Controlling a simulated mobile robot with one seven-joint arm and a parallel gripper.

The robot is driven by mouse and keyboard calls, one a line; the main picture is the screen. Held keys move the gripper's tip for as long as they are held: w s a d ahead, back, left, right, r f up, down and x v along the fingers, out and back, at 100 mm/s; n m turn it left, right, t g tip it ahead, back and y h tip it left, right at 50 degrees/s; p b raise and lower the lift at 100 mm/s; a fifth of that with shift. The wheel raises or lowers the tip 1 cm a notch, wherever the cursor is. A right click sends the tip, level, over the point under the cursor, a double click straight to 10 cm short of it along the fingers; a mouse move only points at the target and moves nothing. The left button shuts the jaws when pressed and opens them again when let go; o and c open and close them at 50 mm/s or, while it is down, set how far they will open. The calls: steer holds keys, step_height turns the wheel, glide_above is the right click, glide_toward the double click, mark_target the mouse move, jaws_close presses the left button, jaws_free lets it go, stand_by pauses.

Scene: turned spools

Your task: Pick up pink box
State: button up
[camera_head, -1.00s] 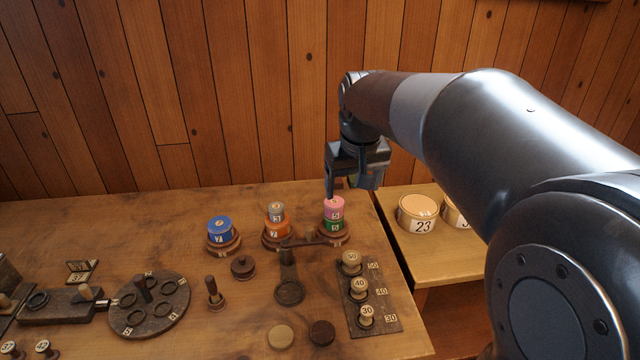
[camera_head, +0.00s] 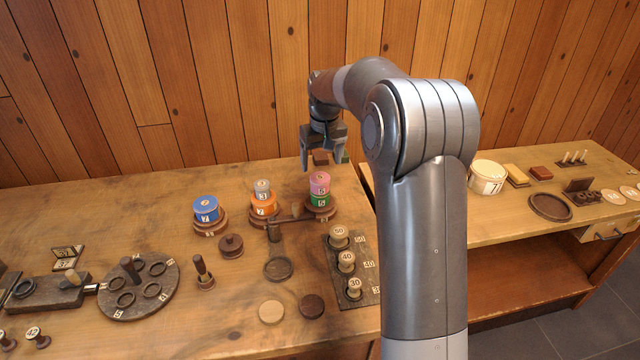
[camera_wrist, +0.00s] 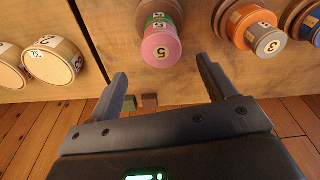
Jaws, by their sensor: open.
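The pink box (camera_head: 320,182) is a short round drum with a number label. It sits on a green drum (camera_head: 319,200), which stands on a round dark wooden base (camera_head: 320,213). My gripper (camera_head: 322,163) is above and just behind the stack in the head view. In the wrist view my gripper (camera_wrist: 162,72) is open and empty, with its fingers apart and the pink box beyond the gap between them.
Close by stands an orange drum (camera_head: 263,204) with a grey drum (camera_head: 262,186) on top, then a blue drum (camera_head: 207,209). A balance-like wooden piece (camera_head: 275,232) and a rack of numbered spools (camera_head: 346,262) lie in front. A second table (camera_head: 480,225) is at right.

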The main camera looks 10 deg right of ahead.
mark_target(320, 177)
steer(key=shift+w+a+f, duration=0.1)
steer(key=shift+w+f, duration=0.05)
steer(key=shift+f, duration=1.65)
steer(key=shift+w+a+f, duration=0.1)
steer(key=shift+f, duration=1.65)
steer(key=shift+c, duration=0.5)
steer(key=c, duration=1)
steer(key=shift+o, duration=0.2)
steer(key=shift+r, duration=0.15)
